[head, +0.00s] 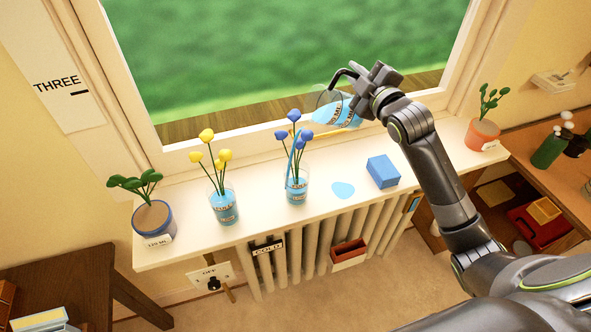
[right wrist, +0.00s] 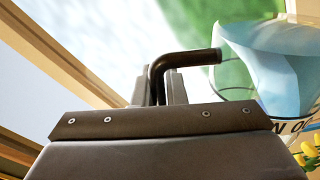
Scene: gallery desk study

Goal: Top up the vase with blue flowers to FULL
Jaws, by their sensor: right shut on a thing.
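The vase with blue flowers (head: 297,196) is clear, labelled and partly filled with blue water, upright on the windowsill. My right gripper (head: 359,84) is shut on the dark handle of a clear jug (head: 327,100). The jug is tipped over to the left above and to the right of the vase, with blue water and a label inside its outline. A thin blue stream runs from the jug down to the vase. The right wrist view shows the handle (right wrist: 183,60) and the jug's blue water (right wrist: 275,75). My left gripper is not in view.
On the white sill (head: 255,221) are a vase with yellow flowers (head: 224,210), a blue-rimmed plant pot (head: 154,220), a blue block (head: 383,171) and an orange plant pot (head: 482,137). A flat blue puddle (head: 343,189) lies right of the blue flowers. A radiator (head: 325,238) stands below.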

